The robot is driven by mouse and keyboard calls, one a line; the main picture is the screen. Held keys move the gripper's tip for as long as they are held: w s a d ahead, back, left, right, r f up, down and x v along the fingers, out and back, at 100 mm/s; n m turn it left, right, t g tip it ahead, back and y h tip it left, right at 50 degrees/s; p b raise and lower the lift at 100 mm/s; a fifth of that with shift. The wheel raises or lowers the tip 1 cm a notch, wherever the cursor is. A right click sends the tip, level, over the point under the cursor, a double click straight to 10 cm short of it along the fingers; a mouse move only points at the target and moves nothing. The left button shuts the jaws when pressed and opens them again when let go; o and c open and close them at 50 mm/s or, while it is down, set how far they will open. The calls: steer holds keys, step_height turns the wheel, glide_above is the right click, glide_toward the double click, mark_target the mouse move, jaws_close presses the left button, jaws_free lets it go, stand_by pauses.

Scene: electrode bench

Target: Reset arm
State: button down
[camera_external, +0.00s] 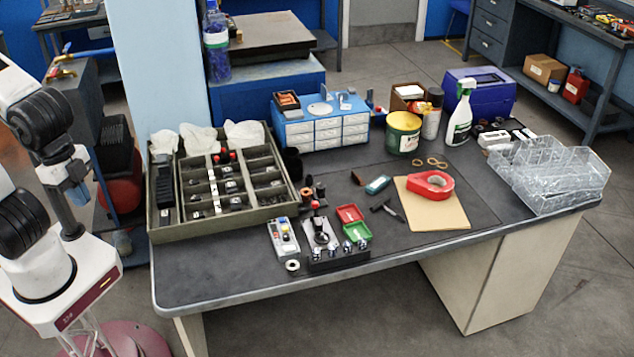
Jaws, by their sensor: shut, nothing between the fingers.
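My arm stands at the left edge, beside the bench. My gripper (76,195) hangs low and small in the picture, left of the bench and clear of it. It is shut with nothing seen in it, though its fingertips are hard to make out. The dark bench top (225,275) carries many items, and my gripper touches none of them.
A compartment tray (283,205) fills the bench's left end, nearest my arm. A control block (322,238), red tape roll (431,184), spray bottle (459,115), blue drawer unit (318,128) and clear plastic tray (552,180) stand further right. The front left surface is bare.

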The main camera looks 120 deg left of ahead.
steer(key=s+d+f+m, duration=0.1)
steer(key=s+d, duration=0.3)
steer(key=s, duration=0.5)
steer(key=shift+f+m+t, duration=0.25)
steer(key=shift+m+t, duration=0.05)
